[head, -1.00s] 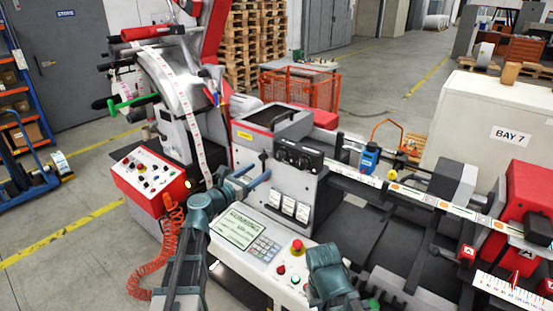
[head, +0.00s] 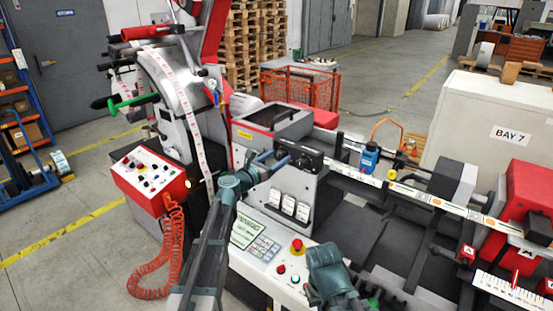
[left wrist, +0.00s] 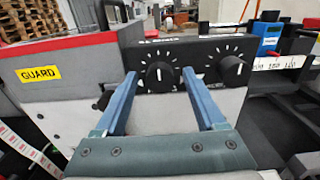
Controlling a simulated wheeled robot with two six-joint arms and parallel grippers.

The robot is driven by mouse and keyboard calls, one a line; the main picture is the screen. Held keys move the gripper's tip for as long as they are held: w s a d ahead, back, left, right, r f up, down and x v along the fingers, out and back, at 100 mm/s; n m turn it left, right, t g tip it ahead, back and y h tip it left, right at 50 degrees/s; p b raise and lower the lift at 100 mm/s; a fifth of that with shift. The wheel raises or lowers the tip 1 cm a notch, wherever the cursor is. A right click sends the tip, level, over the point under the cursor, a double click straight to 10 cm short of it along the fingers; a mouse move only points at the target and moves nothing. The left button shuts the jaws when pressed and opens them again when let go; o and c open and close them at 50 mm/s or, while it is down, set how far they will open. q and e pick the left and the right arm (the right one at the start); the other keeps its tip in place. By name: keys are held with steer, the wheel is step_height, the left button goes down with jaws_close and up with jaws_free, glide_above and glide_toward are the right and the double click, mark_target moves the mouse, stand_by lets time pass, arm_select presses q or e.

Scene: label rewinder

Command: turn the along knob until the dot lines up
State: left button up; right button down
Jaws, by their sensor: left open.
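A black panel (left wrist: 195,50) on the grey machine housing carries two round black knobs, each with a white pointer line and white tick marks around it. In the left wrist view the left knob (left wrist: 160,76) lies between my open blue fingers; the right knob (left wrist: 233,71) is just right of the right finger. The panel's lettering is partly hidden or too small to read, so I cannot tell which knob is "along". I cannot make out a dot. My left gripper (head: 272,162) is in front of the panel (head: 299,154), with nothing clamped.
A keypad panel with a red emergency button (head: 297,245) is below, near my arms. A yellow GUARD label (left wrist: 39,74) is on the housing at left. A blue device (head: 370,157) and the label web (head: 420,195) are to the right.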

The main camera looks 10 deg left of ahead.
arm_select(q)
jaws_close()
steer(key=shift+m, duration=0.4)
steer(key=m, duration=1.3)
steer(key=shift+m, duration=1.9)
